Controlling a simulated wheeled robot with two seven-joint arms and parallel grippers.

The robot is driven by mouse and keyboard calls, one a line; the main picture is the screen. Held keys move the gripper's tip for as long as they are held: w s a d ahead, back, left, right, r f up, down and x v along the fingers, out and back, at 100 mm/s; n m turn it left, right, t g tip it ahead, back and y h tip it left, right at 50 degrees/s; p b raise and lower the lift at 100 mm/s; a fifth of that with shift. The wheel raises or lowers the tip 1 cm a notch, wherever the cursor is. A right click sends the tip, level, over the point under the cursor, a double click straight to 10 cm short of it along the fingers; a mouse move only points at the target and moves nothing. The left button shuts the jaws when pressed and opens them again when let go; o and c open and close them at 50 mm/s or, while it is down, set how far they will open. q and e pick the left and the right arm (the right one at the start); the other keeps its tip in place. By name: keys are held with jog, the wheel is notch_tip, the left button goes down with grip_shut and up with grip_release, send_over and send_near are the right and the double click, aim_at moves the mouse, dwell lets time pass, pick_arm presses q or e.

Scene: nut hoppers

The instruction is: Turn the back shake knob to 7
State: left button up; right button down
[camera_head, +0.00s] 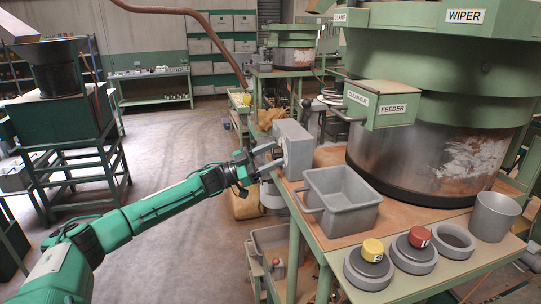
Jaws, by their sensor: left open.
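My left gripper (270,157) is open at the left side of a grey control box (294,143) on the bench's left edge. A pale round face shows on that side of the box, partly hidden by the gripper. I cannot tell whether the fingers touch a knob there, nor read any setting on it. No label naming the back shake knob is readable. My right gripper is out of view.
A grey bin (343,222) stands close to the box on the bench. Yellow (373,250) and red (420,237) capped round pieces sit in front.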

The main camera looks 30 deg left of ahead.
pick_arm(q)
jog(key=c, duration=1)
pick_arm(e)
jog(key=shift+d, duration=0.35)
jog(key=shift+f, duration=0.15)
pick_arm(q)
jog(key=m+g+b, duration=0.1)
jog(key=m+b, duration=0.1)
jog(key=m, duration=0.2)
jog(key=m+g+h+b, duration=0.1)
jog(key=m+g+b, duration=0.1)
jog(key=m+b, duration=0.1)
jog(key=shift+w+a+m, duration=0.1)
jog(key=shift+a+m, duration=0.05)
jog(key=shift+m, duration=0.25)
jog(key=m+g+b, duration=0.1)
jog(key=m+g, duration=0.1)
jog(key=m, duration=0.2)
jog(key=shift+r, duration=0.15)
jog(key=shift+m+g+b, duration=0.5)
jog(key=shift+m, duration=0.4)
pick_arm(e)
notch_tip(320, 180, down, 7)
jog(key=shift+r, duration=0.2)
